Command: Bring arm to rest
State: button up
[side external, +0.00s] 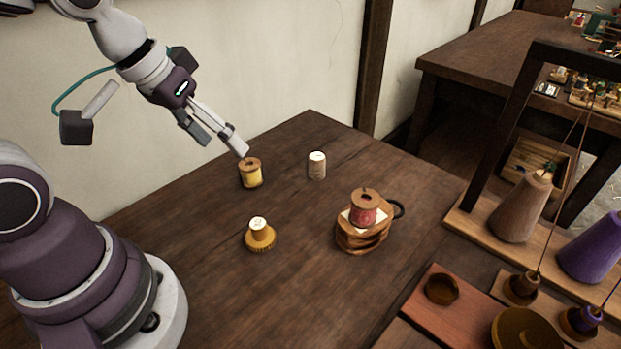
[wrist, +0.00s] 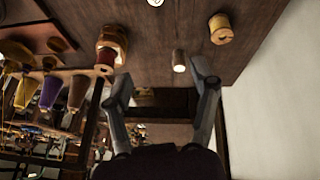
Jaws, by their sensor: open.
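My gripper (side external: 218,140) is open and empty, held above the back left part of the dark wooden table (side external: 309,290). Its fingers (wrist: 162,88) show spread apart in the wrist view. A yellow thread spool (side external: 250,173) stands upright just below and right of the fingertips in the side view; contact cannot be told. It also shows in the wrist view (wrist: 221,30), to the right of the fingers.
A white-topped cork-like piece (side external: 317,168) stands behind. A similar piece sits on a round toothed base (side external: 260,238). A red spool (side external: 364,210) rests on a wooden stack (side external: 361,239). A rack with large cones (side external: 518,207) fills the right. The table's front middle is clear.

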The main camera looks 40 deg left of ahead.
jog(key=s+r, duration=0.1)
jog(key=s+r+m, duration=0.1)
jog(key=s+r+m+y, duration=0.1)
jog(key=shift+a+t, duration=0.3)
jog(key=shift+a, duration=0.1)
dwell(1.0)
